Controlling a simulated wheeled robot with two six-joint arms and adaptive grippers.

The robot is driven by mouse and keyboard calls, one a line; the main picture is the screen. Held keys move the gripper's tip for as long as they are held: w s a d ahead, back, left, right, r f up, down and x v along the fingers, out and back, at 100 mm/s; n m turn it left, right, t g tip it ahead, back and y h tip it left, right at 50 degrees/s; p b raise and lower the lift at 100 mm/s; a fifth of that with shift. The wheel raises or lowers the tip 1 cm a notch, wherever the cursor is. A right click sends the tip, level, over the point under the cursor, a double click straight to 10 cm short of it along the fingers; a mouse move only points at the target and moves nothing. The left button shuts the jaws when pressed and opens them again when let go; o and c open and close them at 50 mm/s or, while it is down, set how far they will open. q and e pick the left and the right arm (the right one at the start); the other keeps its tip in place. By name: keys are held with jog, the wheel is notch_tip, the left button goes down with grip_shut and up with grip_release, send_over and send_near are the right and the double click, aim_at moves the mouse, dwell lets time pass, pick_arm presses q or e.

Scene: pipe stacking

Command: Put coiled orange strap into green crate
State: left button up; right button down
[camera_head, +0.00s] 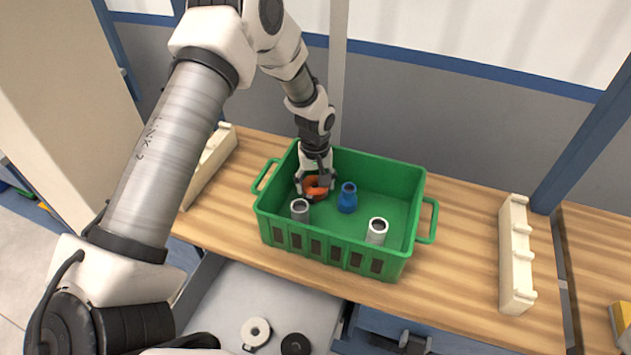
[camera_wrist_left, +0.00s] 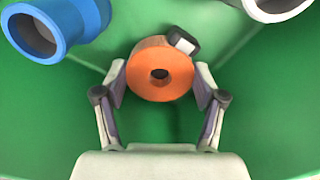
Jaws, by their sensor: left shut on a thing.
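The coiled orange strap (camera_head: 316,187) is inside the green crate (camera_head: 340,240), near its back left part. My left gripper (camera_head: 313,190) reaches down into the crate and is shut on the strap. In the left wrist view the strap (camera_wrist_left: 160,76) shows as an orange roll with a dark centre hole and a dark-and-white buckle at its upper right. The fingers of the left gripper (camera_wrist_left: 160,90) press on both sides of it. I cannot tell whether the strap touches the crate floor. My right gripper is not in view.
A blue pipe piece (camera_head: 347,198), a grey pipe piece (camera_head: 300,211) and a white pipe piece (camera_head: 377,231) stand in the crate near the strap. Cream racks (camera_head: 515,255) stand on the wooden table at both sides.

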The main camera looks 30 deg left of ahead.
aim_at(316, 185)
pick_arm(q)
jog(key=shift+w+f, duration=0.25)
jog(key=shift+f, duration=0.1)
jog(key=o, duration=1.2)
jog(key=shift+s, duration=0.1)
jog(key=shift+r, duration=0.1)
notch_tip(316, 185, up, 12)
jog(key=shift+r+b, duration=0.1)
jog(key=shift+b, duration=0.8)
